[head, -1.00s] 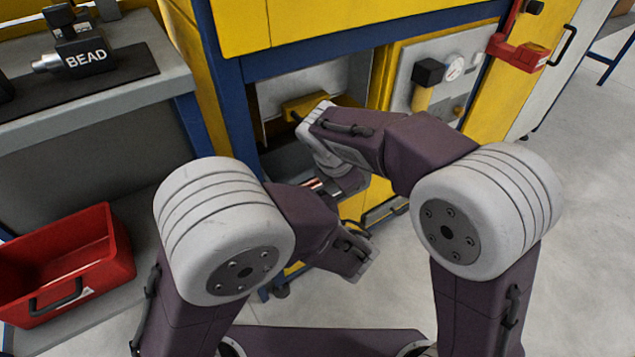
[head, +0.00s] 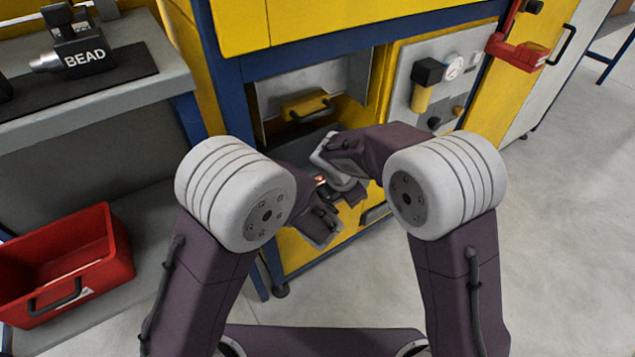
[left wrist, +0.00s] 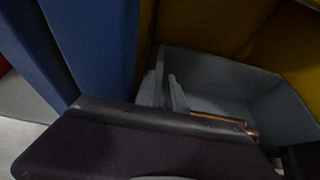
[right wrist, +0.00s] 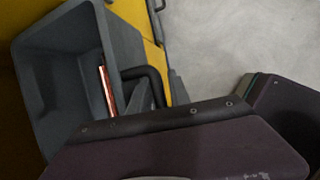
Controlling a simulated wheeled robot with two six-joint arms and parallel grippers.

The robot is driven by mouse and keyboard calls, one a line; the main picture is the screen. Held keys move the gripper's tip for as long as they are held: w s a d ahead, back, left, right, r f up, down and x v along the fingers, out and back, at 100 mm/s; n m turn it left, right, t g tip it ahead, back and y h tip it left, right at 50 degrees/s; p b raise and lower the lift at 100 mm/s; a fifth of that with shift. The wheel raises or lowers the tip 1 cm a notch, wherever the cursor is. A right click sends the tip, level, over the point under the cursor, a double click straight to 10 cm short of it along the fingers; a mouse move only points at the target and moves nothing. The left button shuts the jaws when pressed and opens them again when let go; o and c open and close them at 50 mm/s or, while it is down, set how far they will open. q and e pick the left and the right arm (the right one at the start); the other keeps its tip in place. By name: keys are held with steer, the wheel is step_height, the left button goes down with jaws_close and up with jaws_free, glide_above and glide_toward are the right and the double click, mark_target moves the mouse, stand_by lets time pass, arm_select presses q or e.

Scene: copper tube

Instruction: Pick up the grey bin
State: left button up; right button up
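The grey bin (left wrist: 222,80) sits low in the opening of the yellow and blue machine, seen from above in the left wrist view. It also shows in the right wrist view (right wrist: 60,60), with a copper tube (right wrist: 107,92) inside and a black handle (right wrist: 155,82) on its end. My right gripper (right wrist: 158,92) has its fingers apart, one on each side of the handle bar. My left gripper (left wrist: 166,92) shows two separated fingers at the bin's near end. In the head view my forearms hide most of the bin.
A yellow block with a black handle (head: 306,106) is behind the bin in the opening. A gauge panel (head: 440,85) is to its right. A red bin (head: 65,262) stands on the left shelf, below the bench with the BEAD tool (head: 82,52).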

jaws_close()
steer(key=shift+r, duration=0.1)
stand_by(1.3)
